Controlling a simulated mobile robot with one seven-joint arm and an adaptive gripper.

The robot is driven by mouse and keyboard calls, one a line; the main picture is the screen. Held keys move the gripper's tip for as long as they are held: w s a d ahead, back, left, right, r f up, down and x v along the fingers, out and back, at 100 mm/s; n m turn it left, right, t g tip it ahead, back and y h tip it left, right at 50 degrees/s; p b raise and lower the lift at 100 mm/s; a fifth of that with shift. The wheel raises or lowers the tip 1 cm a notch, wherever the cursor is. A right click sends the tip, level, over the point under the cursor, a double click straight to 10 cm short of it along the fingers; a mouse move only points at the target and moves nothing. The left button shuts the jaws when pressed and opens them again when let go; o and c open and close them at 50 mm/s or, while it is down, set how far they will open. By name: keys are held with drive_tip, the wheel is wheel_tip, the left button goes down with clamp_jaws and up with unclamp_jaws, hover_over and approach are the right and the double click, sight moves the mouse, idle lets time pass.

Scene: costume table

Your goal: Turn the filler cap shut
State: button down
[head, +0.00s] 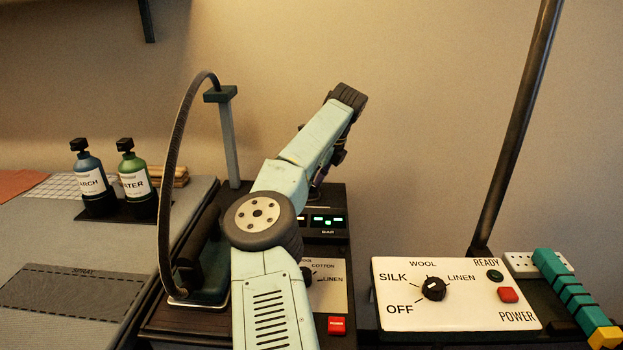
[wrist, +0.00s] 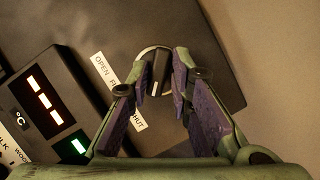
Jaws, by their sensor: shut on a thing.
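The filler cap (wrist: 159,68) is a round pale-rimmed disc with a dark raised grip bar, on the dark top of the steam station. A white strip (wrist: 112,80) beside it reads OPEN at one end and SHUT at the other, its middle partly covered by a finger. The bar lies slantwise, its lower end towards the SHUT half; its exact setting is hard to tell. My gripper (wrist: 163,88) has its purple-padded fingers on both sides of the bar, shut on the cap. In the head view my arm hides the cap.
The station's lit display (head: 327,221) is close to the gripper. An iron (head: 203,265) with an arching hose stands at left. Two bottles (head: 95,185) stand on the ironing board (head: 40,245). A control panel (head: 455,300) with dial is at right, near a dark pole (head: 515,130).

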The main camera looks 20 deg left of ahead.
drive_tip(key=shift+s+a+f+n+g, duration=0.3)
drive_tip(key=shift+f+n+g, duration=0.1)
drive_tip(key=shift+n, duration=0.4)
drive_tip(key=shift+p, duration=0.3)
drive_tip(key=c, duration=1.4)
unclamp_jaws()
drive_tip(key=shift+a+r, duration=0.1)
drive_tip(key=shift+w+r, duration=0.1)
drive_tip(key=shift+r, duration=0.05)
drive_tip(key=shift+d, duration=0.2)
drive_tip(key=shift+d+r, duration=0.1)
drive_tip(key=shift+r, duration=0.2)
drive_tip(key=v, duration=1.1)
drive_tip(key=shift+r, duration=0.15)
